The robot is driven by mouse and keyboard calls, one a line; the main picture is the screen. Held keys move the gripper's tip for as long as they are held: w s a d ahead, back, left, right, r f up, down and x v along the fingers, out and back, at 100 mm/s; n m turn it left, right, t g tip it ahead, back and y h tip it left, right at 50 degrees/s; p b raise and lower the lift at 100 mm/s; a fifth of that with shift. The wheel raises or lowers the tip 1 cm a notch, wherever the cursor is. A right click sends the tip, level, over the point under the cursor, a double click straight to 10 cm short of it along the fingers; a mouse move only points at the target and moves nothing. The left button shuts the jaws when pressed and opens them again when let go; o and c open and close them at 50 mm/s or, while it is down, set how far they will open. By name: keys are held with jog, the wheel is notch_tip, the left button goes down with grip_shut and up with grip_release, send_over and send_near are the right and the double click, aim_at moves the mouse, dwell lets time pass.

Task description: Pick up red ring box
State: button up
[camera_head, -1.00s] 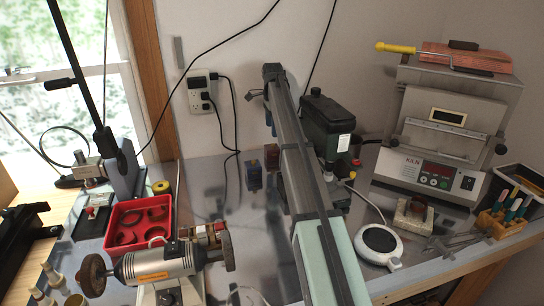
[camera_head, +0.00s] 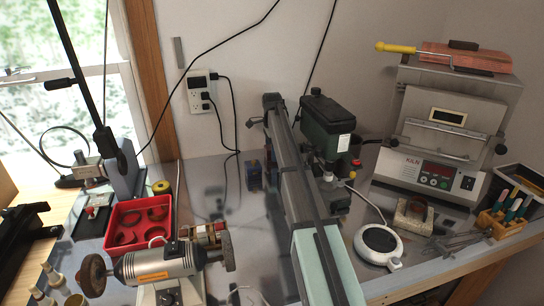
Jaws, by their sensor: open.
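A small dark blue box (camera_head: 254,175) stands on the metal bench just left of my arm. A small reddish box beside it is now almost wholly hidden behind my arm, and I cannot make out its outline. My arm rises from the bottom right of centre toward the wall. My gripper cannot be made out; it is hidden behind my arm links.
A bench grinder (camera_head: 158,264) stands at the front left. A green drill press (camera_head: 327,125) is close to the right of my arm. A round white hot plate (camera_head: 378,243) and a kiln (camera_head: 440,137) stand at the right. Bare bench shows left of my arm.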

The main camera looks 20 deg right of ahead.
jog(key=c, duration=0.9)
jog(key=shift+r, duration=0.1)
